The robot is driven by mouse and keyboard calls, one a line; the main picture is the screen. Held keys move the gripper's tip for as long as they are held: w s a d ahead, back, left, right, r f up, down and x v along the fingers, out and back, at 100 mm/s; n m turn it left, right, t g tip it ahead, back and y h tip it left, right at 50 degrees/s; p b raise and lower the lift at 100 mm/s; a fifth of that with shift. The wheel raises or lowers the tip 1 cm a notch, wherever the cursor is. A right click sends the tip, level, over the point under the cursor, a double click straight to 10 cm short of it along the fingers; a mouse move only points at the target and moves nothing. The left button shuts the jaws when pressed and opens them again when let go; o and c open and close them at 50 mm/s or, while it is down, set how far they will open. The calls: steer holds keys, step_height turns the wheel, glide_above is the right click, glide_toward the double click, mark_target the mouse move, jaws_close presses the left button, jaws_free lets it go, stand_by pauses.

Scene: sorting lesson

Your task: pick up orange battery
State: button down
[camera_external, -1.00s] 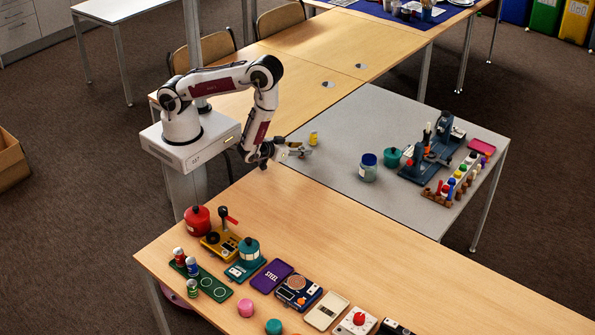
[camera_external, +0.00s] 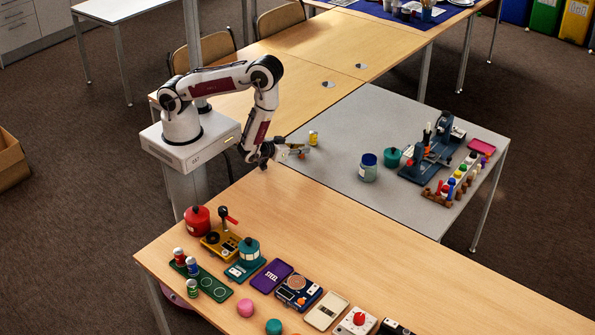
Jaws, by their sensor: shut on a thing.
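A small upright yellow-orange cylinder, which looks like the orange battery (camera_external: 313,138), is at the left part of the grey table top. My gripper (camera_external: 304,148) reaches to it from the left, low over the grey surface, and its fingers are shut on it. The fingers are small in this view, so the exact contact is hard to make out. I cannot tell whether the battery still touches the table.
A glass jar with a blue lid (camera_external: 368,168) and a teal pot (camera_external: 391,158) stand to the right. Beyond them are a dark blue device (camera_external: 424,168) and a rack of coloured bottles (camera_external: 455,187). The grey surface between battery and jar is clear.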

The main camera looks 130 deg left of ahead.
steer(key=shift+r, duration=0.1)
steer(key=shift+r, duration=4.9)
